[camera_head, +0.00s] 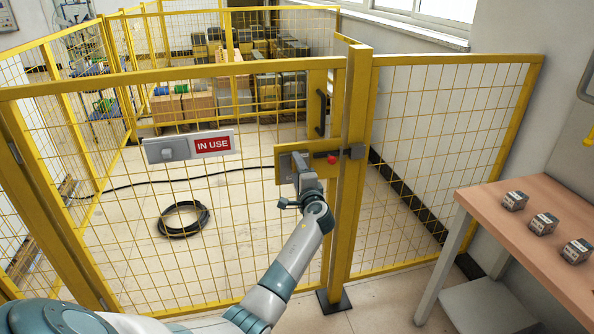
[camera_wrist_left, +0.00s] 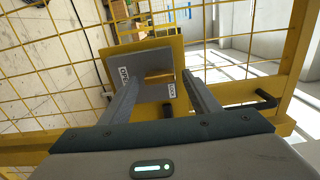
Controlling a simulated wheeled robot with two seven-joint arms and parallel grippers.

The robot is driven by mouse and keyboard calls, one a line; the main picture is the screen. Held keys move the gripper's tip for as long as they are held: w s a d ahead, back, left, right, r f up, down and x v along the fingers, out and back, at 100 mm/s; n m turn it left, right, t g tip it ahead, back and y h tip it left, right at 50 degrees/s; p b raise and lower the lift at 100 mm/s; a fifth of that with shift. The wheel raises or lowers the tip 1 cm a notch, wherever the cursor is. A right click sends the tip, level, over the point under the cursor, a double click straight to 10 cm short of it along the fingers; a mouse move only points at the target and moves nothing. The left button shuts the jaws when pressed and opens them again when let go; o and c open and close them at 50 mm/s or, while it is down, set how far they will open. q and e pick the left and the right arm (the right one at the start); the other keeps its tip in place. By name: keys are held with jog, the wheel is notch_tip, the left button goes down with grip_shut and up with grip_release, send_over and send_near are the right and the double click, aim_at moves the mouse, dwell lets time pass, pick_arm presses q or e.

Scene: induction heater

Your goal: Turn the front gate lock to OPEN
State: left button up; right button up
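The front gate lock is a grey plate (camera_wrist_left: 140,62) on a yellow backing plate (camera_head: 284,155) beside the gate post. In the left wrist view the grey plate carries two small white labels, one near each side; their text is hard to read, but the right one looks like LOCK. A grey raised part with a brass-coloured edge (camera_wrist_left: 160,76) lies between the labels. My left gripper (camera_head: 299,162) is in front of the lock and hides part of it. In the left wrist view its two fingers (camera_wrist_left: 160,82) are apart, one each side of the raised part; contact cannot be told. My right gripper is out of view.
A red button (camera_head: 332,159) and a dark latch (camera_head: 356,151) sit right of the lock. An IN USE sign (camera_head: 213,145) hangs on the yellow mesh fence to the left. A wooden table (camera_head: 500,228) with three small boxes (camera_head: 543,223) stands at right. A black cable coil (camera_head: 183,219) lies behind the fence.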

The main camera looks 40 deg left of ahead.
pick_arm(q)
jog(key=b+v, duration=0.2)
jog(key=v, duration=1.5)
jog(key=shift+d+b, duration=0.25)
jog(key=shift+b, duration=0.15)
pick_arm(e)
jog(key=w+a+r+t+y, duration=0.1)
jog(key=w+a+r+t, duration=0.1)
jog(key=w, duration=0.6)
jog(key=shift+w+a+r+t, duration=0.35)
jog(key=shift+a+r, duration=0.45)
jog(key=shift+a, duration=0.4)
pick_arm(q)
jog(key=shift+s, duration=0.1)
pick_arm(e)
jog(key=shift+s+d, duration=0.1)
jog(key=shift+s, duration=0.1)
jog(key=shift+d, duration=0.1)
